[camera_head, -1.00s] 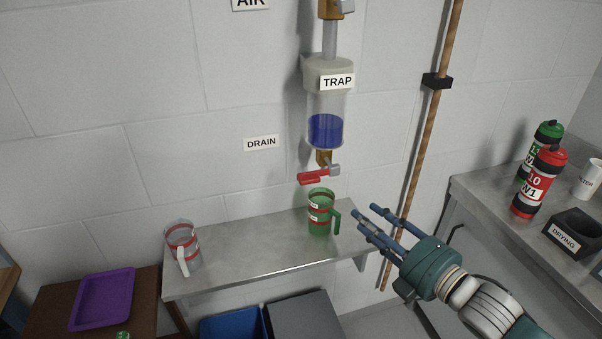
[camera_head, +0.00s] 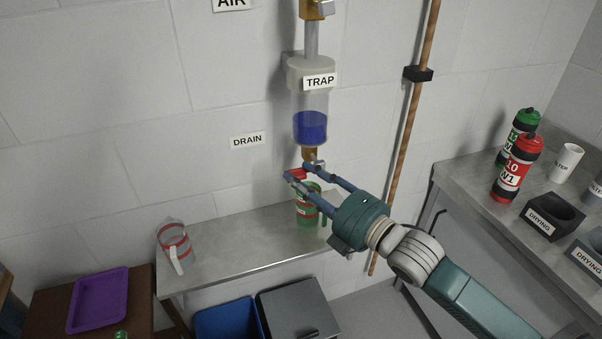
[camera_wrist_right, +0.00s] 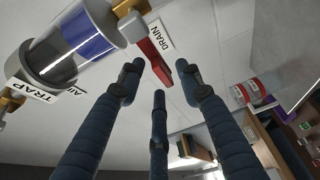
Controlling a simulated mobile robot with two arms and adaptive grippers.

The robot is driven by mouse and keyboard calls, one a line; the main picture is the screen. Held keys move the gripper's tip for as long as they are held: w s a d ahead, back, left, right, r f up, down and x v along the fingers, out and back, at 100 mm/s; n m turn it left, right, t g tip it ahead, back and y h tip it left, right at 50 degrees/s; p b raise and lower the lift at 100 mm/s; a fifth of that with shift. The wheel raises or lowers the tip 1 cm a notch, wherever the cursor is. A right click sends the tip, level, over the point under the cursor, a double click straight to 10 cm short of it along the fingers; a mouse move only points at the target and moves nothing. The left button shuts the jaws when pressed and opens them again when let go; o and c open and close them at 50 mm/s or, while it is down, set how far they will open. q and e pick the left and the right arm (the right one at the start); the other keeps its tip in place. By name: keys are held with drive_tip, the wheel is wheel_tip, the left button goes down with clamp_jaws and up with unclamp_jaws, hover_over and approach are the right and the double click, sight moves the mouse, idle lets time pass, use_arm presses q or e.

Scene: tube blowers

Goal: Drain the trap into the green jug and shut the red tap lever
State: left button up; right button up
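The trap (camera_head: 310,105) hangs on the wall, a clear cylinder with blue liquid in its lower part; it also shows in the right wrist view (camera_wrist_right: 88,38). The red tap lever (camera_head: 296,174) sticks out to the left below it and shows just beyond the fingertips in the right wrist view (camera_wrist_right: 154,62). The green jug (camera_head: 307,215) stands on the shelf below, partly hidden by my fingers. My right gripper (camera_head: 302,177) is open, its fingers spread around the lever's height; contact is unclear. My left gripper is out of view.
A purple tray (camera_head: 98,300) lies lower left. Bottles (camera_head: 517,168) and drying blocks (camera_head: 553,217) stand on the right bench. A vertical pipe (camera_head: 405,130) runs right of the trap.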

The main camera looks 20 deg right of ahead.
drive_tip(key=shift+w+a, duration=0.25)
drive_tip(key=shift+w, duration=0.2)
clamp_jaws()
